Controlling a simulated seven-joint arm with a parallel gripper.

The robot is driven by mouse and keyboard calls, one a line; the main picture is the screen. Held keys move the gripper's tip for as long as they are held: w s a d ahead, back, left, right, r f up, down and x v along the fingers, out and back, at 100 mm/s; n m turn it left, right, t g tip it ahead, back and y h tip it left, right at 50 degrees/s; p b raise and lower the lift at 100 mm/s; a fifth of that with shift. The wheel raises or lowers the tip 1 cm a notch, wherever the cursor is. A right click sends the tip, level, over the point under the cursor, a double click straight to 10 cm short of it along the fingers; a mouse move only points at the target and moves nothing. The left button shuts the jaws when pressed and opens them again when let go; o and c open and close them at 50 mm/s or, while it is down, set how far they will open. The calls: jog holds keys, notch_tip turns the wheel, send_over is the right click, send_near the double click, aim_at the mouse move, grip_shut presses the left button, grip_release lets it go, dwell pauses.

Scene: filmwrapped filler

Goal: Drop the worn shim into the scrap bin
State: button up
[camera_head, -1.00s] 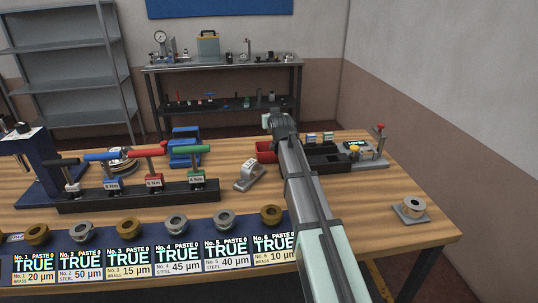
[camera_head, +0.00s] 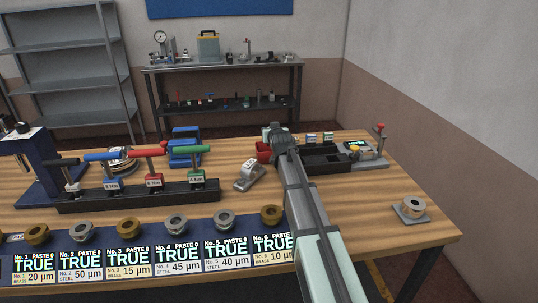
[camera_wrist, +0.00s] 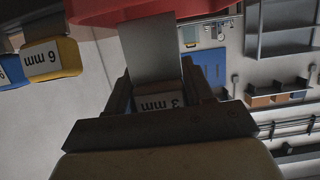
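The worn shim (camera_wrist: 153,48) is a flat grey strip with a tag reading "3 mm". In the wrist view my gripper (camera_wrist: 158,92) has its fingers on both sides of the tagged end, shut on it, and the bare strip points away from them. The red scrap bin (camera_wrist: 105,10) shows past the strip at the top edge; in the head view the bin (camera_head: 263,152) is partly hidden by my arm. There my gripper (camera_head: 272,132) is close to the bin, and the shim is hidden. I cannot tell whether the strip is inside the rim.
A dark tray (camera_head: 322,158) stands right of my arm, with labelled blocks (camera_head: 312,138) behind it. In the wrist view a yellow "6 mm" block (camera_wrist: 50,60) sits left of my gripper. A grey tagged device (camera_head: 249,176) stands left of my arm.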

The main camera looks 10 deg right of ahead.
jog(key=o, duration=0.5)
jog(key=v, duration=1.3)
jog(key=shift+s, duration=0.4)
jog(key=shift+r, duration=0.15)
